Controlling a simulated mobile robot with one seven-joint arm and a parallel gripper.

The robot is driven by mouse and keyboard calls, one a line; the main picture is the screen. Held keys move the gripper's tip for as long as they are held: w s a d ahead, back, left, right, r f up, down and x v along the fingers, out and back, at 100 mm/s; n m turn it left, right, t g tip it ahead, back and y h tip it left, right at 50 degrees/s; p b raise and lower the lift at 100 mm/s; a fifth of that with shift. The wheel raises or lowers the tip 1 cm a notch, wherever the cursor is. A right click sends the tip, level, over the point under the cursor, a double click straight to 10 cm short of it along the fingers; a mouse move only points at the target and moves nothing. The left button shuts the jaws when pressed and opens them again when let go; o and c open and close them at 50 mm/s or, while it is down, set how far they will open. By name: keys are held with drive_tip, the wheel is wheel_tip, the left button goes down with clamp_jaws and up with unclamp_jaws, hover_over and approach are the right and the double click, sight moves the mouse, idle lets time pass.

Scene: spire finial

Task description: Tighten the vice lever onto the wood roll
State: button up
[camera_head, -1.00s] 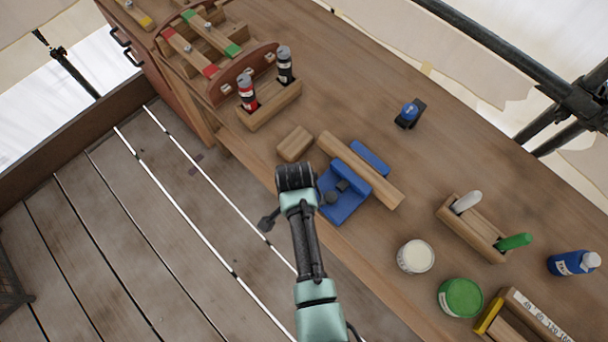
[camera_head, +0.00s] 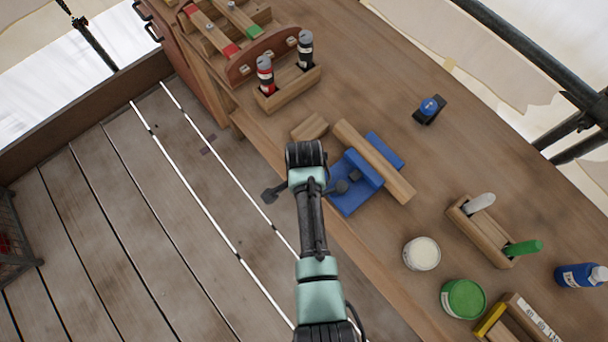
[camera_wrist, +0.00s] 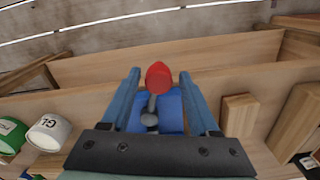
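The blue vice (camera_head: 347,200) sits at the front edge of the bench, with a long wood roll (camera_head: 374,162) lying along it. In the wrist view the blue vice body (camera_wrist: 170,112) shows behind a grey lever stem (camera_wrist: 151,108) with a red knob (camera_wrist: 158,77). My gripper (camera_wrist: 162,80) is open, one finger on each side of the knob, with visible gaps. I cannot tell whether the knob lies fully between the fingertips in depth. In the head view my arm hides the gripper tips and most of the lever.
A small wood block (camera_head: 309,127) lies just left of the roll. A holder with bottles (camera_head: 288,88) stands further back. A white can (camera_head: 421,254) and a green can (camera_head: 464,299) stand to the right.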

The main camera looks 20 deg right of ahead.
drive_tip(key=shift+s, duration=0.1)
wheel_tip(320, 180, up, 13)
drive_tip(key=shift+f+b, duration=0.1)
drive_tip(key=shift+b, duration=0.5)
idle(0.6)
